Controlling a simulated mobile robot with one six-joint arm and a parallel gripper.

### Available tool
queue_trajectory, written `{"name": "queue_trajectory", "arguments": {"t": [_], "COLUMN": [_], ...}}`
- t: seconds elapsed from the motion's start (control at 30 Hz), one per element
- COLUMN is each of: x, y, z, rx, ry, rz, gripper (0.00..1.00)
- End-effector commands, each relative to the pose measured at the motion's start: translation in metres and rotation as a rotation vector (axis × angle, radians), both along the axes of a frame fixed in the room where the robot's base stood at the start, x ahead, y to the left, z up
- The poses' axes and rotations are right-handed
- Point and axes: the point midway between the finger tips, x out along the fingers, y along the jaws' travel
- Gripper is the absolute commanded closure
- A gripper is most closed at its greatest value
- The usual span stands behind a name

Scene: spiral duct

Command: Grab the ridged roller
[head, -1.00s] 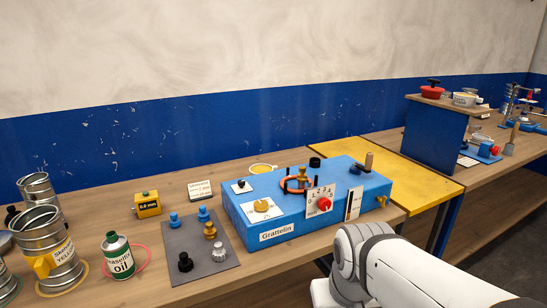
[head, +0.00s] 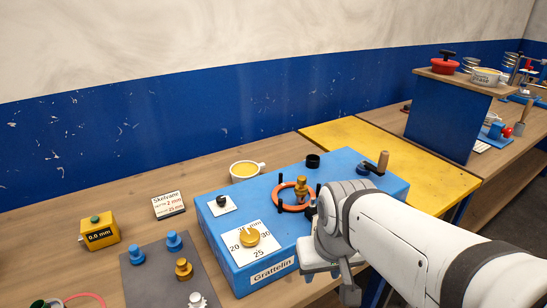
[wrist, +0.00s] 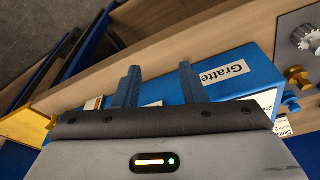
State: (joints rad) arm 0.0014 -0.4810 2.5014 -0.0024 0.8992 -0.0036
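A silver roller with a toothed, ridged rim (wrist: 305,37) stands on the grey mat at the top right of the wrist view. In the head view, the silver roller (head: 197,299) is cut by the bottom edge. On the grey mat (head: 145,270) also stand two blue rollers (head: 173,241) and a brass roller (head: 183,268). My gripper (wrist: 158,80) is open and empty, its two blue fingers apart in front of the blue machine. It is well away from the silver roller. In the head view my arm hides most of the gripper.
The blue Grattelin machine (head: 228,252) fills the bench beside the mat, with an orange ring and brass roller on top. A yellow table (head: 395,150) adjoins at right.

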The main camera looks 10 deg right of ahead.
Motion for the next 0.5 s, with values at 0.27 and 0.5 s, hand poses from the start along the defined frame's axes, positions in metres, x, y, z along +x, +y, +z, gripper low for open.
{"name": "queue_trajectory", "arguments": {"t": [0.27, 0.5], "x": [0.057, 0.145], "y": [-0.008, -0.012], "z": [0.061, 0.116], "rx": [0.011, 0.018], "ry": [-0.043, -0.122], "rz": [0.032, 0.091], "gripper": [0.53, 0.53]}}
